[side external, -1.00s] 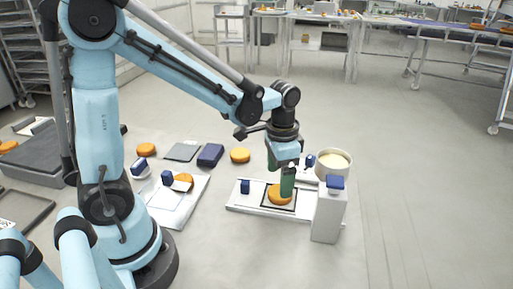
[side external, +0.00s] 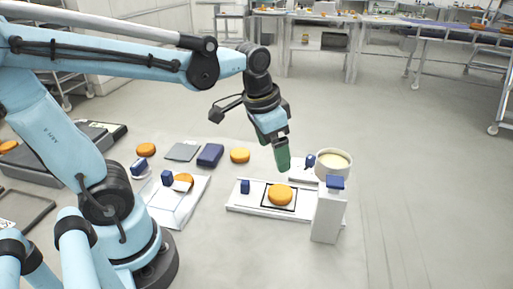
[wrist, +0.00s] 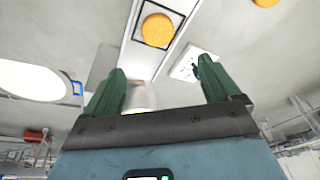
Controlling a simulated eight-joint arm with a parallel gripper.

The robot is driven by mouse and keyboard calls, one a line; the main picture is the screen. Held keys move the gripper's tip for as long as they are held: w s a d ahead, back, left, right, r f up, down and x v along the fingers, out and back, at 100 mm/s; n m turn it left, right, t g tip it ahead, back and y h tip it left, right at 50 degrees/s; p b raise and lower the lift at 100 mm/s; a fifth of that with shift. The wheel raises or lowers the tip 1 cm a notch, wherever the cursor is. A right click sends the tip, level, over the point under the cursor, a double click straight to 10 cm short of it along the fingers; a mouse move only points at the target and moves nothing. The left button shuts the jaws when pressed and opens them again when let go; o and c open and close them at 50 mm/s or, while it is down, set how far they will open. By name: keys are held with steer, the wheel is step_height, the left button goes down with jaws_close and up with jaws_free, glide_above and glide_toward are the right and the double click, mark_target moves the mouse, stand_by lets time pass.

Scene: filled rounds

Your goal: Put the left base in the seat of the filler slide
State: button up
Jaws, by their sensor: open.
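An orange-brown round base (side external: 280,195) lies flat inside the black square outline of the seat on the white filler slide (side external: 240,208). In the wrist view the base (wrist: 157,30) also sits within the black outline on the slide (wrist: 146,58). My gripper (side external: 282,160) is up above and behind the slide, tilted, clear of the base. In the wrist view its two green fingers (wrist: 160,88) stand wide apart with nothing held between them.
A white box with a blue top (side external: 328,213) stands at the slide's right end. A bowl of pale cream (side external: 347,165) is behind it. Other rounds lie at the back (side external: 240,155), back left (side external: 145,149) and on a white board (side external: 180,210). A dark blue block (side external: 210,155) lies between.

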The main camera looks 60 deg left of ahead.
steer(key=shift+s+f+n+t, duration=0.25)
steer(key=shift+s+n+t, duration=0.4)
steer(key=shift+t, duration=0.45)
steer(key=shift+s+f+n+t, duration=0.25)
steer(key=shift+s+n+t, duration=0.2)
steer(key=shift+s+t, duration=0.5)
